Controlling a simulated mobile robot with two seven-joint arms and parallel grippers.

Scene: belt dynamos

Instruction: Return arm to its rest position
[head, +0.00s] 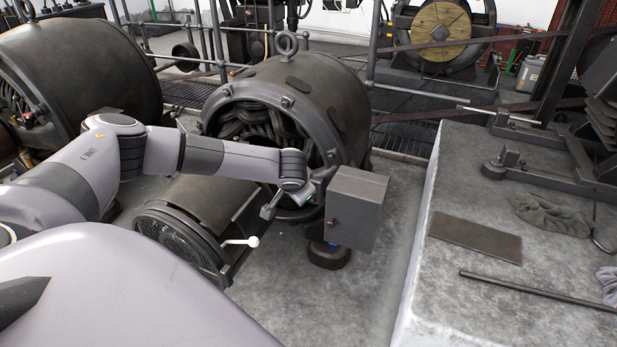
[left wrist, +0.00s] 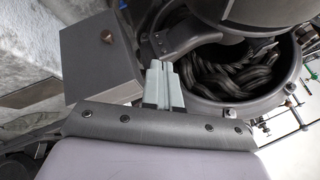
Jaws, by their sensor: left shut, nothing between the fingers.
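My left arm reaches in from the left in the head view, and its wrist hangs in front of the open end of a large dark dynamo (head: 290,105). My left gripper (head: 307,194) is small and partly hard to make out there. In the left wrist view its two pale grey fingers (left wrist: 162,68) lie together, shut and empty. A grey metal box (head: 356,208) stands just right of the gripper; it also shows at the left of the wrist view (left wrist: 100,52). The dynamo's coiled windings (left wrist: 235,72) show right of the fingers. My right gripper is in neither view.
A smaller cylindrical machine (head: 190,225) with a white-knobbed lever (head: 243,242) lies below my forearm. Another big dynamo (head: 85,75) stands at the left. A pale stone slab (head: 500,295) at the right bears a plate, a rod and cloths. Bare floor lies in front of the box.

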